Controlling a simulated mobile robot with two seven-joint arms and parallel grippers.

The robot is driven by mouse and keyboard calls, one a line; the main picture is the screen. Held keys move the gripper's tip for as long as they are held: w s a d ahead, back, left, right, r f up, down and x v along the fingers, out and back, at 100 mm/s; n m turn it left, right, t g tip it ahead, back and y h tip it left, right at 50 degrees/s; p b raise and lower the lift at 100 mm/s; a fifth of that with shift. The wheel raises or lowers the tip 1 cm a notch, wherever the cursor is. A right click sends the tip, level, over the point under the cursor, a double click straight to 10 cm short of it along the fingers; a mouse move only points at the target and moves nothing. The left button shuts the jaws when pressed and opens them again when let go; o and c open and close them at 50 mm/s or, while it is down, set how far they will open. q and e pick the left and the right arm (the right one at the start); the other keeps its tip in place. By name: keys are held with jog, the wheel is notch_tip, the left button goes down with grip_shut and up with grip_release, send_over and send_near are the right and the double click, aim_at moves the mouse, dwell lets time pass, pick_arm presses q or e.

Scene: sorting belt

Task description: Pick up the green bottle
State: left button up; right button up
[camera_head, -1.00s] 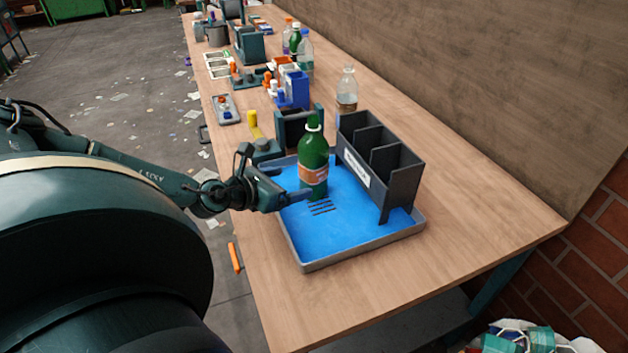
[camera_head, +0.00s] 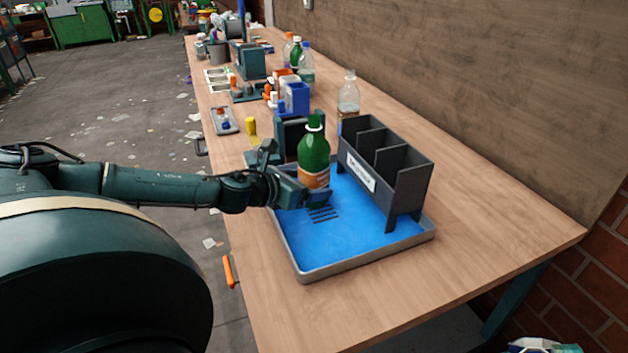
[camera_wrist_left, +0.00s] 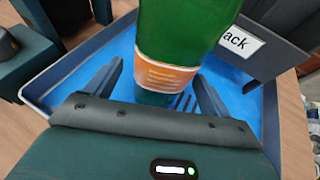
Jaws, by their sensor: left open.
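The green bottle (camera_head: 314,152) with an orange label stands upright on the blue tray (camera_head: 352,264). My left gripper (camera_head: 318,196) is open at the lower part of the bottle. In the left wrist view, the bottle (camera_wrist_left: 178,35) stands between and just ahead of the two spread fingers of the gripper (camera_wrist_left: 157,88). The bottle's top is cut off in that view. My right gripper is in neither view.
A dark divided rack (camera_head: 408,190) with a white label stands on the tray, close to the right of the bottle. A clear bottle (camera_head: 348,97) and a blue box (camera_head: 297,98) stand behind. The table's right front is clear.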

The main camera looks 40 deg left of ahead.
pick_arm(q)
jog(key=shift+p+x, duration=0.3)
jog(key=shift+x, duration=0.75)
jog(key=shift+w, duration=0.2)
jog(key=shift+w+f, duration=0.1)
jog(key=c, duration=1.1)
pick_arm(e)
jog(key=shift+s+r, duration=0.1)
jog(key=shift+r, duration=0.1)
pick_arm(q)
notch_tip(320, 180, up, 9)
jog(key=p, duration=0.3)
notch_tip(320, 180, up, 15)
send_over(305, 147)
jog(key=s+a, duration=0.4)
jog(key=s, duration=0.2)
jog(key=shift+s+a, duration=0.15)
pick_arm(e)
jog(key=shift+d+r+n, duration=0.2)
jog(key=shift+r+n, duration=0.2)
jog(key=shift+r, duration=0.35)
